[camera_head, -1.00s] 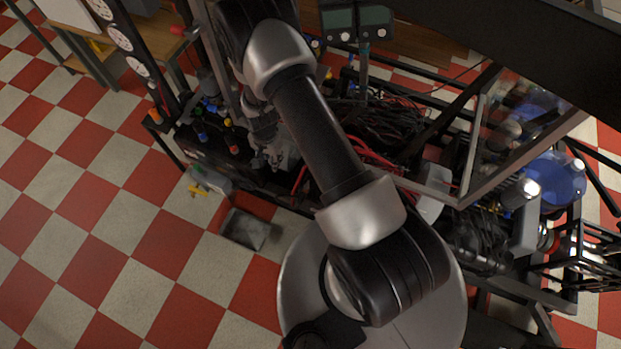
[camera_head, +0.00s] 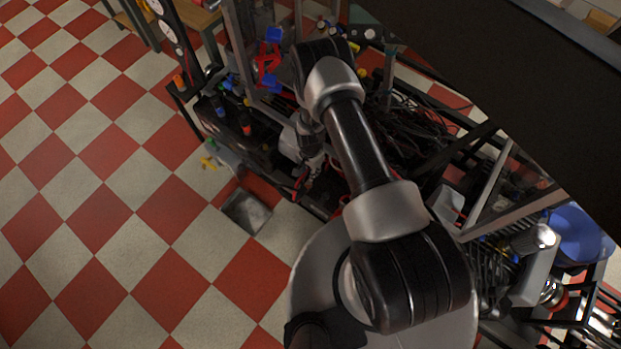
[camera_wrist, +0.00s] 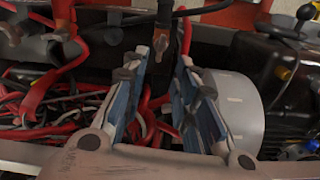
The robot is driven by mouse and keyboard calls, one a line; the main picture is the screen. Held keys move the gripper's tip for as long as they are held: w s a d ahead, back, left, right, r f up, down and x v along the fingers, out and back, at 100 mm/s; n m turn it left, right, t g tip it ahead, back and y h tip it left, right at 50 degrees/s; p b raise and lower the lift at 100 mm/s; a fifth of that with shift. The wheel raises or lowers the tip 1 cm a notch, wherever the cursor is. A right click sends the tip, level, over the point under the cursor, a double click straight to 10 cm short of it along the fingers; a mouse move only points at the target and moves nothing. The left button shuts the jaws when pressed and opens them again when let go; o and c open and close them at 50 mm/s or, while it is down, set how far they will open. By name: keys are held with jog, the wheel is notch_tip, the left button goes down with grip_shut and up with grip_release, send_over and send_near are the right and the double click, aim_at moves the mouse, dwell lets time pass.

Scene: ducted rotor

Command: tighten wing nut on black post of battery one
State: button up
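My gripper (camera_wrist: 163,62) reaches in from the bottom of the wrist view with its two blue-padded fingers apart. Nothing is clearly held between them. A black cable with a brownish end piece (camera_wrist: 161,42) hangs between and just beyond the fingertips. A red cable with a metal lug (camera_wrist: 62,42) is to the left. I cannot make out the wing nut, the black post or which battery is battery one. In the head view my gripper (camera_head: 309,165) is low beside the rig's frame, partly hidden by my arm.
Red and black cables (camera_wrist: 45,105) crowd the space left of my fingers. A grey rounded housing (camera_wrist: 236,105) stands close on the right. In the head view a tangle of black cables (camera_head: 415,135) lies right of my arm. A grey tray (camera_head: 246,211) lies on the open checkered floor.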

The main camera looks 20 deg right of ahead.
aim_at(309, 182)
notch_tip(309, 182, down, 7)
jog(key=shift+f+b, duration=0.1)
jog(key=shift+b, duration=0.9)
jog(key=shift+c, duration=0.4)
grip_shut()
